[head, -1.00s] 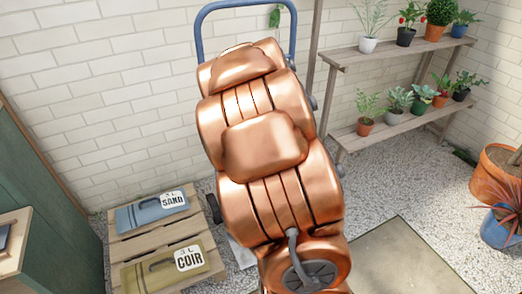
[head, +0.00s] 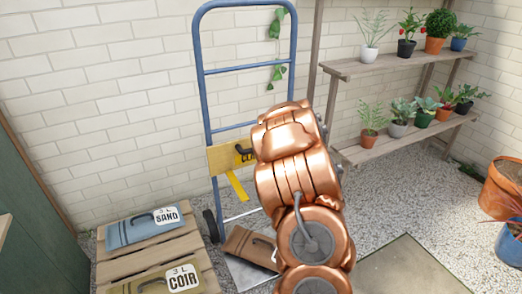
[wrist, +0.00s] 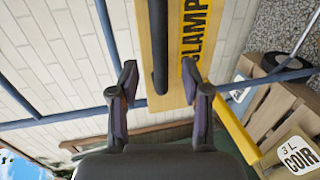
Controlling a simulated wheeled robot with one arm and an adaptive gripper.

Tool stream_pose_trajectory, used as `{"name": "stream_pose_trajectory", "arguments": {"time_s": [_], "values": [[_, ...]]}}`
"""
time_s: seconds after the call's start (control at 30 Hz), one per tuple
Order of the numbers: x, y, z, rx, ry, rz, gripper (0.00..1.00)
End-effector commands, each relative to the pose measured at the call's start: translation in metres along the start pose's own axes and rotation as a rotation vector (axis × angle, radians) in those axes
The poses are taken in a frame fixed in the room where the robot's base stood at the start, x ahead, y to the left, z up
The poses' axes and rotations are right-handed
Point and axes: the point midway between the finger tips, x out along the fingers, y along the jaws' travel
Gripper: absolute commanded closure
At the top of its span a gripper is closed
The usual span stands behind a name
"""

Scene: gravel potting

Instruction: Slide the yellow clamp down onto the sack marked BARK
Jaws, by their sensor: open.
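The yellow clamp (head: 222,160) is a board across the blue hand truck's frame, with a dark handle and a yellow strip hanging below. In the wrist view the clamp (wrist: 181,85) shows its CLAMP lettering, and its dark handle (wrist: 159,45) appears between my fingers. My gripper (wrist: 159,72) is open, one finger on each side of the handle in the picture; I cannot tell whether they touch it. In the head view my arm hides the gripper and the clamp's right part. A brown sack (head: 240,243) lies on the truck's foot below the clamp; its marking is hidden.
The blue hand truck (head: 202,85) stands against the brick wall. A pallet (head: 183,243) at left holds the SAND sack (head: 140,228) and COIR sack (head: 150,283). Plant shelves (head: 390,64) stand at right. Gravel and a paving slab (head: 410,268) lie open at front right.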

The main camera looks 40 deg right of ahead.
Motion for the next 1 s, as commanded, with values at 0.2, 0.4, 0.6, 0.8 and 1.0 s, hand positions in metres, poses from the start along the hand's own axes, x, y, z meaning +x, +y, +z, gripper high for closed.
{"name": "stream_pose_trajectory", "arguments": {"time_s": [0.2, 0.4, 0.6, 0.8, 1.0], "values": [[0.028, 0.001, -0.001, 0.000, 0.002, 0.003, 0.53], [0.054, -0.001, -0.001, 0.002, 0.000, -0.001, 0.53], [0.065, 0.000, 0.000, 0.000, -0.001, 0.000, 0.53], [0.065, 0.000, 0.000, 0.000, -0.002, -0.002, 0.53], [0.065, 0.000, 0.000, 0.000, -0.002, -0.002, 0.70]]}}
